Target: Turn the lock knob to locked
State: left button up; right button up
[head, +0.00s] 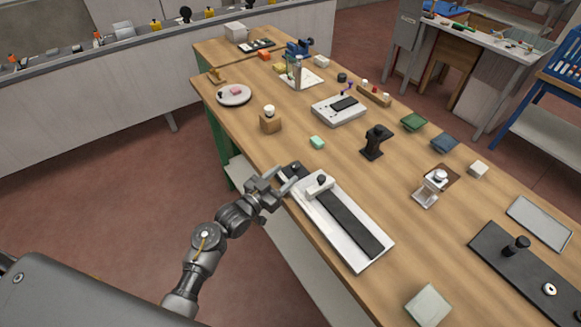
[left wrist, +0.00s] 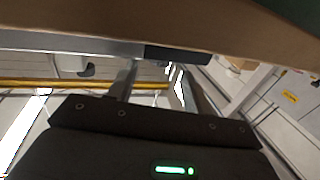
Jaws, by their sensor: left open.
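The glass edger (head: 363,247) is a long white base with a dark strip along it, lying at the table's near edge in the head view. A white block with a black knob (head: 321,180) sits near its far end. A second dark knob (head: 295,167) stands on the dark end piece. I cannot tell for certain which is the lock knob, or how it is turned. My left gripper (head: 278,184) is open and empty beside that far end, at the table edge. In the left wrist view its fingers (left wrist: 158,85) point toward the table's edge.
The wooden table (head: 290,148) carries a wooden block with a white knob (head: 270,120), a green piece (head: 317,142), a black stand (head: 376,142) and a pale square block (head: 428,304). The table edge (left wrist: 250,40) crosses the top of the left wrist view.

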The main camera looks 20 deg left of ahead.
aim_at(292, 168)
pick_arm(q)
jog(key=shift+p+x, duration=0.3)
jog(key=shift+x, duration=1.6)
pick_arm(e)
jog(key=shift+r, duration=0.45)
pick_arm(q)
jog(key=shift+c, duration=0.4)
jog(key=c, duration=0.9)
pick_arm(e)
jog(key=shift+w+d, duration=0.1)
